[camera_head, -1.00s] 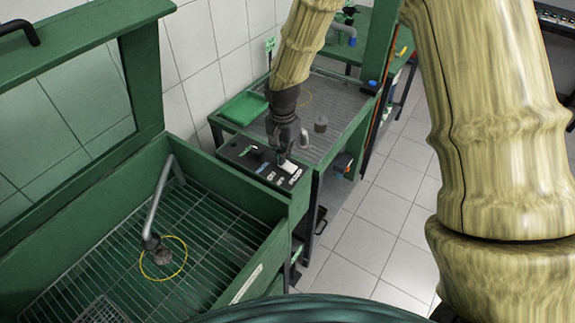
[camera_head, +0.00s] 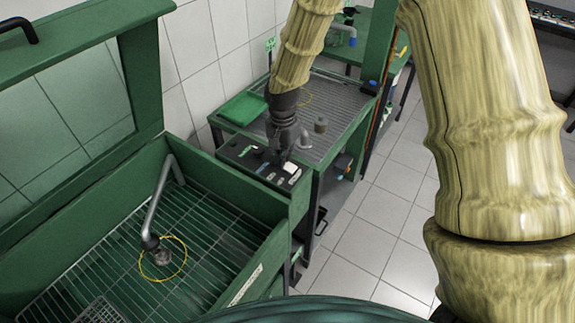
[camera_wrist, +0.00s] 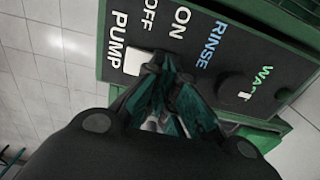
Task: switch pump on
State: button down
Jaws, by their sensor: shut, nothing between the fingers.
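The black control panel (camera_head: 236,151) sits on the front corner of the green wash cabinet. In the wrist view the panel (camera_wrist: 205,14) carries the words PUMP, OFF, ON, RINSE and WASH. A white switch piece (camera_wrist: 133,62) lies beside the word PUMP, and it also shows in the head view (camera_head: 291,168). My gripper (camera_head: 279,161) is shut and empty, pointing down at the panel. In the wrist view its fingertips (camera_wrist: 166,62) are just beside the white piece, below the word ON. I cannot tell whether they touch the panel. They may hide part of the switch.
A dark round knob (camera_wrist: 236,86) stands near RINSE and WASH. The open wash basin (camera_head: 100,255) with a grate and bent pipe (camera_head: 160,200) is at left. A bench (camera_head: 335,95) with a green tray (camera_head: 242,108) is behind. The tiled floor at right is clear.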

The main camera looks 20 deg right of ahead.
jog(key=shift+f, duration=0.25)
jog(key=shift+r, duration=0.1)
jog(key=shift+r+p, duration=2.55)
jog(key=shift+r, duration=0.95)
jog(key=shift+f, duration=0.1)
